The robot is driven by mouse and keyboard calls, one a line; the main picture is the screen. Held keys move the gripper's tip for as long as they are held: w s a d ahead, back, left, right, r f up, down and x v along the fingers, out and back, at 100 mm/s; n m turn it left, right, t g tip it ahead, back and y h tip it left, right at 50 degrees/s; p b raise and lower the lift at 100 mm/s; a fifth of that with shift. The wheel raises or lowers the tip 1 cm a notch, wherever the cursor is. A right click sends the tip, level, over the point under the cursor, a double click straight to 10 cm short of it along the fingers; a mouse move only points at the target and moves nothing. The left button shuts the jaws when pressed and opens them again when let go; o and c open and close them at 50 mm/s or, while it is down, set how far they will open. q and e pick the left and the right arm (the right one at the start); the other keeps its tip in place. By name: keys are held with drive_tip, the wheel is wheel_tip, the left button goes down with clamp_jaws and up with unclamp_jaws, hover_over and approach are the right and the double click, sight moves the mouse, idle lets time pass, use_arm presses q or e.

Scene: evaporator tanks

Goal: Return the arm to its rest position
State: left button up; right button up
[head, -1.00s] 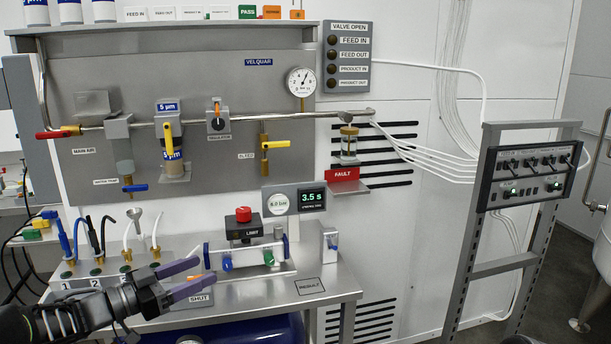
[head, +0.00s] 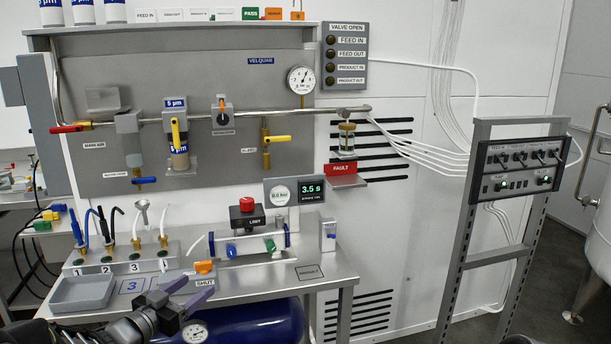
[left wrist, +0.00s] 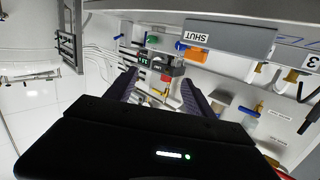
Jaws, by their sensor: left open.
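My left gripper (head: 189,292) is in the lower left of the head view, in front of the bench's front edge. Its two purple-grey fingers are apart with nothing between them. In the left wrist view the fingers (left wrist: 160,95) also stand apart and empty. The SHUT plate (head: 202,279) with an orange tag (head: 204,267) on it lies just beyond the fingers; the plate also shows in the left wrist view (left wrist: 215,38). My right gripper is in neither view.
The steel bench (head: 262,278) carries a grey tray (head: 82,292), a clear cylinder fixture (head: 250,245) and a red button box (head: 246,220). A blue tank (head: 255,322) with a gauge sits under the bench, close to my gripper. A switch panel (head: 520,166) stands at the right.

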use_arm(q)
drive_tip(key=s+d+f+n+g+y, duration=0.15)
drive_tip(key=s+f, duration=0.25)
drive_tip(key=f, duration=0.5)
drive_tip(key=s+d+f+n+g+y, duration=0.1)
drive_tip(key=s+d+f+n+g, duration=0.2)
drive_tip(key=f, duration=0.5)
drive_tip(key=s+d+f+n+g+y, duration=0.1)
drive_tip(key=s+d+f+g+y, duration=0.1)
drive_tip(key=s+f, duration=0.5)
drive_tip(key=s+d+f+g, duration=0.2)
drive_tip(key=s+d+f, duration=0.2)
drive_tip(key=s, duration=0.4)
drive_tip(key=s+d+f+n+g+h, duration=0.1)
drive_tip(key=s+d+f+g, duration=0.2)
drive_tip(key=s, duration=0.6)
drive_tip(key=s+d+f+g, duration=0.3)
drive_tip(key=s+d+f, duration=0.2)
drive_tip(key=s+f, duration=0.2)
drive_tip(key=shift+s+d+f+n+p, duration=0.3)
drive_tip(key=shift+s+d+n, duration=0.05)
drive_tip(key=shift+s, duration=0.8)
drive_tip(key=shift+w+h, duration=0.1)
drive_tip(key=shift+h, duration=0.15)
